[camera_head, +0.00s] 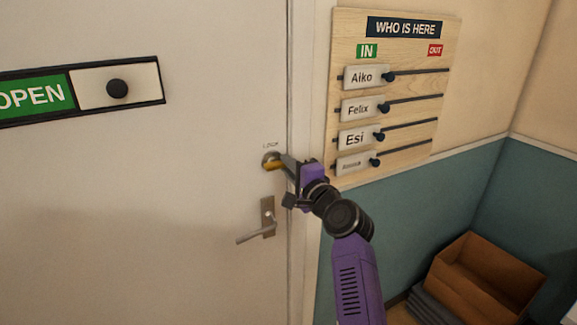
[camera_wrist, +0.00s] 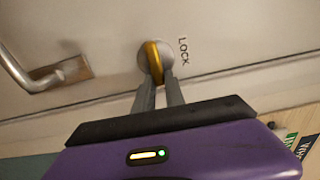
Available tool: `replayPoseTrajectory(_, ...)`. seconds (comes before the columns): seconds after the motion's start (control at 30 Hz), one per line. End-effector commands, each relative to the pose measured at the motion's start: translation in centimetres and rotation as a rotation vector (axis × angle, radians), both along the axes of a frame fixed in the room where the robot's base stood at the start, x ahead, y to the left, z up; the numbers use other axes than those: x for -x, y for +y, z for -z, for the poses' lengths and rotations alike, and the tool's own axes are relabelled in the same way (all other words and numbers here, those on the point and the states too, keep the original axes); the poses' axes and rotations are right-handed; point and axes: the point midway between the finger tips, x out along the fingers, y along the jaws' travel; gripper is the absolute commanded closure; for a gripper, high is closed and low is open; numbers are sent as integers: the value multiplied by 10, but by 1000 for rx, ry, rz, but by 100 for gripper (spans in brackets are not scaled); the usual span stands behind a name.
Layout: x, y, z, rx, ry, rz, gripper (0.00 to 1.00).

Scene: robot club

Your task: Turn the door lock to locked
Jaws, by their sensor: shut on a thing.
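The door lock is a round metal plate (camera_head: 267,156) with a yellow thumb-turn (camera_head: 272,166) on the white door, under a small "LOCK" label. My gripper (camera_head: 281,165) reaches it from the right and is shut on the thumb-turn. In the wrist view, the two grey fingers (camera_wrist: 159,83) hold the lower end of the yellow thumb-turn (camera_wrist: 152,56), which runs lengthwise between them and lies slightly tilted in that picture. In the head view the fingers partly cover the lock, and the thumb-turn looks about level.
A lever door handle (camera_head: 258,236) sits just below the lock. An OPEN sign with a slider (camera_head: 117,88) is on the door at upper left. A "WHO IS HERE" board (camera_head: 392,145) hangs right of the door frame. A cardboard box (camera_head: 483,280) stands at lower right.

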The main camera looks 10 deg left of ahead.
Motion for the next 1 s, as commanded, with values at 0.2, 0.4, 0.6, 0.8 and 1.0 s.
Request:
replayPoseTrajectory(0.2, 0, 0, 2, -1, 3, 0, 80)
replayPoseTrajectory(0.4, 0, 0, 1, 0, 2, 0, 64)
replayPoseTrajectory(0.6, 0, -1, 1, 1, 1, 0, 64)
replayPoseTrajectory(0.8, 11, -8, 1, 1, -1, 1, 64)
replayPoseTrajectory(1.0, 34, -24, 2, 2, -1, 2, 64)
